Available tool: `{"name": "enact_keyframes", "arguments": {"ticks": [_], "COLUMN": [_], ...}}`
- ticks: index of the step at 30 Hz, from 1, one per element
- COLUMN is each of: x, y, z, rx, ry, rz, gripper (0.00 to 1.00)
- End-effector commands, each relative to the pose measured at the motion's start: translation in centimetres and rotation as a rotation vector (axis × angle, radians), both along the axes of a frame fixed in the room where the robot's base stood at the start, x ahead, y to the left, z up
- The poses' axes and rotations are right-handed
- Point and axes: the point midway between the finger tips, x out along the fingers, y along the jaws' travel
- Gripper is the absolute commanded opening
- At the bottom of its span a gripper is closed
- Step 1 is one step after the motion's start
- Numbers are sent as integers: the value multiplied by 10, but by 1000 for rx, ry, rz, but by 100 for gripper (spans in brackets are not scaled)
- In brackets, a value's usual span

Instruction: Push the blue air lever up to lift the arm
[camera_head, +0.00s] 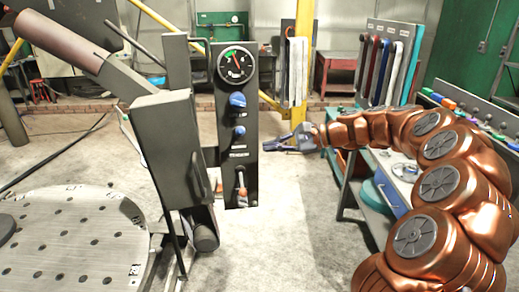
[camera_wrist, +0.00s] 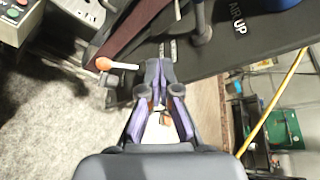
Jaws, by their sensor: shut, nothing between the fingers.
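A dark upright control panel (camera_head: 226,170) stands at the centre of the head view. Two blue parts sit on it below the gauge: an upper larger one (camera_head: 237,100) and a lower smaller one (camera_head: 239,132). I cannot tell which is the air lever. In the wrist view a blue part (camera_wrist: 272,3) is cut off at the top edge, beside the printed "UP". My gripper (camera_head: 283,143) is to the right of the panel, about level with the lower blue part, and appears apart from it. In the wrist view my gripper (camera_wrist: 160,66) is shut and empty, its fingers pointing toward the panel.
A round gauge (camera_head: 236,64) tops the panel. An orange-tipped white lever (camera_wrist: 105,63) is left of my fingertips; an orange-and-white part (camera_head: 241,190) sits low on the panel. A perforated round metal table (camera_head: 80,250) is at left, a workbench (camera_head: 348,195) at right.

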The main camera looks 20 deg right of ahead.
Motion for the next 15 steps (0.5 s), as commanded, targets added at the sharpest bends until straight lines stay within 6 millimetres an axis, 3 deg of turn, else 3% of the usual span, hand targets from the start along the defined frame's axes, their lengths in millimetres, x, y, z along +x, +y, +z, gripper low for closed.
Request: {"name": "enact_keyframes", "arguments": {"ticks": [6,15], "x": [-3,-4], "y": [-22,-25], "z": [14,14], "rx": [-1,0], "ry": [2,3], "rz": [2,4], "gripper": [0,0]}}
